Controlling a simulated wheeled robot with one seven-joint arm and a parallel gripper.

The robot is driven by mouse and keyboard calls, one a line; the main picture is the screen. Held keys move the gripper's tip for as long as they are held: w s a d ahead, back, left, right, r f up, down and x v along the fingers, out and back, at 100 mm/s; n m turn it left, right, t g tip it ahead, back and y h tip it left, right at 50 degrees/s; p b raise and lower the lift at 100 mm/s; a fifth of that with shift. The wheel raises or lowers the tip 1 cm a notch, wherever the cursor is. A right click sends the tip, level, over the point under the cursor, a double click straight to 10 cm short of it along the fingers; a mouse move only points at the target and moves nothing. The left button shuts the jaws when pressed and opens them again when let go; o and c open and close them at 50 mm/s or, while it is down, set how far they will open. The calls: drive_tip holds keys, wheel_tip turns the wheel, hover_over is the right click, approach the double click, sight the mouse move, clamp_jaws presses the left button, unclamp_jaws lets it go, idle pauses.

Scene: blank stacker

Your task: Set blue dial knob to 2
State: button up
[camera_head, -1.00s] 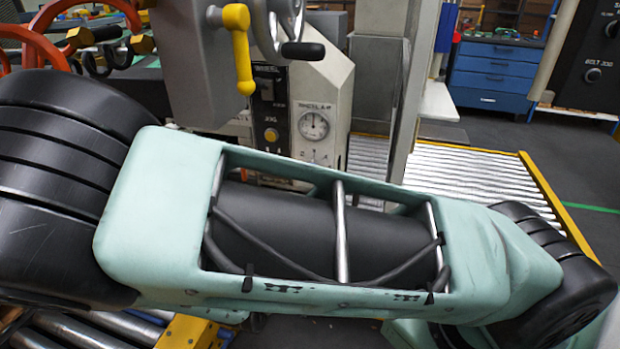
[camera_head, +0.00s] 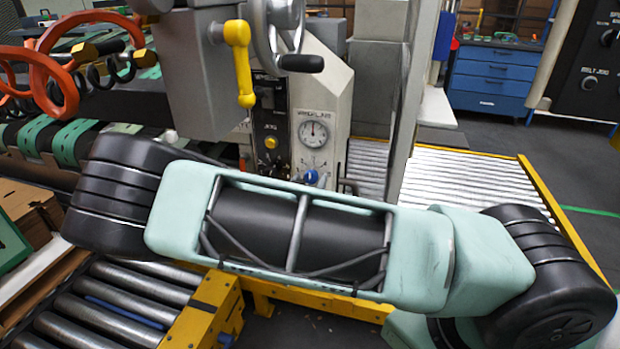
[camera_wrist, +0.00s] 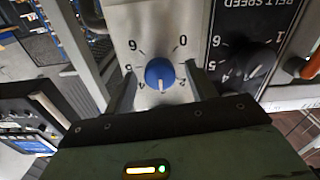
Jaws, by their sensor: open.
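The blue dial knob (camera_wrist: 160,73) is on a pale panel in the wrist view, ringed by the numbers 0, 2, 4 and 6. A light mark at its lower edge points down, between 4 and 2. My gripper (camera_wrist: 160,70) is open, with one finger on each side of the knob. I cannot tell whether either finger touches it. In the head view the blue knob (camera_head: 311,178) shows below a round gauge (camera_head: 313,133), just above my arm. My gripper is hidden there.
A black BELT SPEED knob (camera_wrist: 250,62) sits close right of my gripper in the wrist view. In the head view a yellow button (camera_head: 271,142) is beside the gauge, and a black-handled crank (camera_head: 302,63) hangs above. Roller conveyors (camera_head: 470,185) lie right.

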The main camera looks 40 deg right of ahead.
drive_tip(key=shift+w+d, duration=0.35)
drive_tip(key=shift+d, duration=0.1)
drive_tip(key=c, duration=1)
drive_tip(key=shift+n, duration=0.4)
drive_tip(key=n, duration=0.4)
drive_tip(key=shift+p, duration=0.4)
drive_tip(key=shift+n+p, duration=0.35)
drive_tip(key=shift+n, duration=1.65)
